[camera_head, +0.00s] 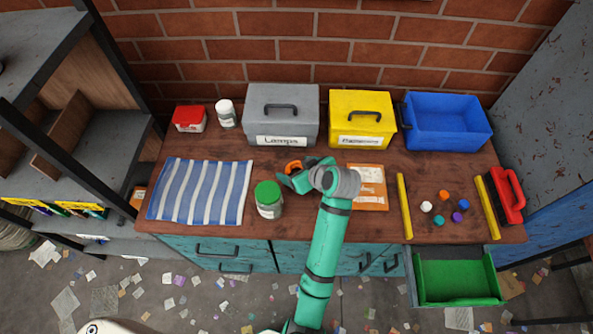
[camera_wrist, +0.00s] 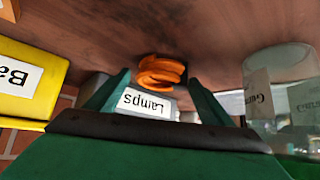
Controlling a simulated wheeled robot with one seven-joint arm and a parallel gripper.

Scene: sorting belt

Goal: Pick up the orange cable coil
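The orange cable coil (camera_head: 293,166) lies on the wooden worktop in front of the grey lidded box, partly hidden by my gripper (camera_head: 303,172). In the wrist view, the coil (camera_wrist: 161,72) shows as a stack of orange loops near the picture's middle. My gripper's two green fingers (camera_wrist: 158,82) are spread apart, and the coil appears in the gap at their tips. I cannot tell whether either finger touches it. Nothing is held.
A green-lidded jar (camera_head: 269,199) stands close left of my gripper. The grey box (camera_head: 283,112) and yellow box (camera_head: 361,118) stand behind. A striped cloth (camera_head: 200,191) lies left. A green drawer (camera_head: 457,280) hangs open.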

